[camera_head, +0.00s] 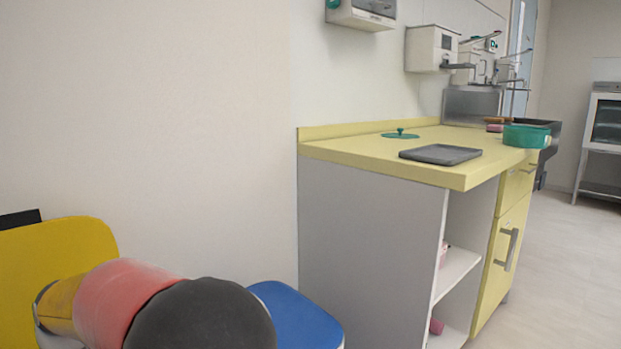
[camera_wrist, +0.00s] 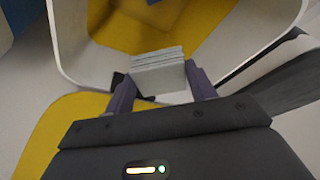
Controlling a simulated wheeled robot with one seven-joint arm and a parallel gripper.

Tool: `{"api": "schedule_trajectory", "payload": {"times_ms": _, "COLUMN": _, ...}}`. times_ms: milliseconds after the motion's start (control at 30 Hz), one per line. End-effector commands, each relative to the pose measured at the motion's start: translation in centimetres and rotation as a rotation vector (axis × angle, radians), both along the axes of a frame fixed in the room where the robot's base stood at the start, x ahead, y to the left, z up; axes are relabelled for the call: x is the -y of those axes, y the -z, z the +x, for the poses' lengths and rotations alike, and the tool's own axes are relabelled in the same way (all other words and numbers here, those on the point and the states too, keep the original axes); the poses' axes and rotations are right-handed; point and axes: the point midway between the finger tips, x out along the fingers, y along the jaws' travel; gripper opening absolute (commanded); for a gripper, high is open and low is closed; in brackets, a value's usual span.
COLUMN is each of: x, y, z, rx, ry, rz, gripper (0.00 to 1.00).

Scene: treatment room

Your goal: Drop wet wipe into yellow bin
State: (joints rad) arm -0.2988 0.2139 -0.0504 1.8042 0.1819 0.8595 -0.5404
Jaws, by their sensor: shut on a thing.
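In the wrist view, my gripper (camera_wrist: 160,82) is shut on the wet wipe (camera_wrist: 160,72), a pale grey-white folded stack with layered edges. Around and beyond it is the yellow bin (camera_wrist: 72,45), with a pale, rounded rim and yellow surfaces inside. The wipe appears in front of the bin's opening; I cannot tell its exact height relative to the rim. In the head view, a yellow panel (camera_head: 55,240), apparently part of the bin, stands at the lower left. My arm covers part of it, and the gripper and wipe are hidden there.
A blue-topped bin (camera_head: 298,315) stands right of my arm, beside the cabinet (camera_head: 365,215). The yellow counter (camera_head: 345,150) holds a dark tray (camera_head: 440,154), a green lid (camera_head: 400,134) and a green pot (camera_head: 526,135). Open floor (camera_head: 560,270) lies at the right.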

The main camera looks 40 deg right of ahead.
Motion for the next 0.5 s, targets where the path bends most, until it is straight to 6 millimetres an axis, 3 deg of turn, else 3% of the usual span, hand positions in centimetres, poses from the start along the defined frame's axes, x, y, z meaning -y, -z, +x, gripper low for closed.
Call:
{"api": "schedule_trajectory", "payload": {"times_ms": 300, "x": 0.0, "y": 4.0, "z": 0.0, "rx": -0.001, "ry": 0.0, "rz": -0.001, "gripper": 0.34}}
{"api": "schedule_trajectory", "payload": {"times_ms": 500, "x": 0.0, "y": 5.5, "z": 0.0, "rx": 0.0, "ry": 0.0, "rz": 0.0, "gripper": 0.34}}
